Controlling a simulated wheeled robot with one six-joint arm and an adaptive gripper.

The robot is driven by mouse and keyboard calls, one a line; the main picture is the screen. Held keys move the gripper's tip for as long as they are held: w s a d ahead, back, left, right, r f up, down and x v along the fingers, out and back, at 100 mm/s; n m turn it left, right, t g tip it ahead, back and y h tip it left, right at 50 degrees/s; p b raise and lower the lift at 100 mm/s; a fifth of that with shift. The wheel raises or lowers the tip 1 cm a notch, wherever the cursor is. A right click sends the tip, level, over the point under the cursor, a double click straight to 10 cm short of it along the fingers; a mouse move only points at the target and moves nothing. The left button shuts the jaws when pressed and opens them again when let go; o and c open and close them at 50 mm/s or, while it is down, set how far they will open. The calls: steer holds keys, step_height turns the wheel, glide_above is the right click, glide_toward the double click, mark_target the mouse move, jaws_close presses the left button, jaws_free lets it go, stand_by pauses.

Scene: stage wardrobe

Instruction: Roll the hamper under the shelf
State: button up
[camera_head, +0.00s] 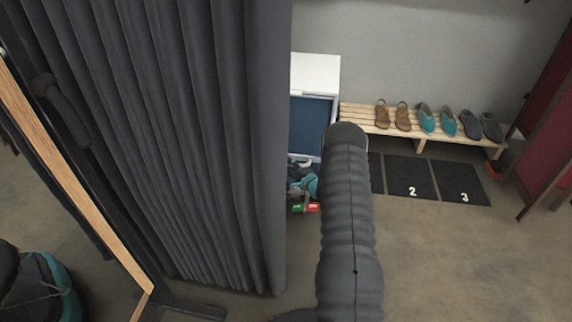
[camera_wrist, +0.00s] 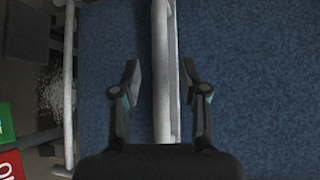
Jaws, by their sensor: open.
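A blue-sided thing with a white frame (camera_head: 313,122), which looks like the hamper, stands by the wall, partly hidden by the curtain and my arm. In the wrist view, blue surface (camera_wrist: 240,90) spreads on both sides of a pale bar (camera_wrist: 161,40). My gripper (camera_wrist: 162,82) is open, with one finger on each side of this bar. I cannot tell whether either finger touches it. My arm hides the gripper in the head view. A low slatted wooden shelf (camera_head: 380,126) along the wall bears several shoes.
A dark grey curtain (camera_head: 190,130) fills the left. Numbered dark mats (camera_head: 410,178) lie before the shelf. A teal and grey heap (camera_head: 304,183) and a red-green piece (camera_head: 306,208) lie beside my arm. Floor at lower right (camera_head: 460,260) is clear.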

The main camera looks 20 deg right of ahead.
steer(key=shift+x, duration=1.4)
jaws_close()
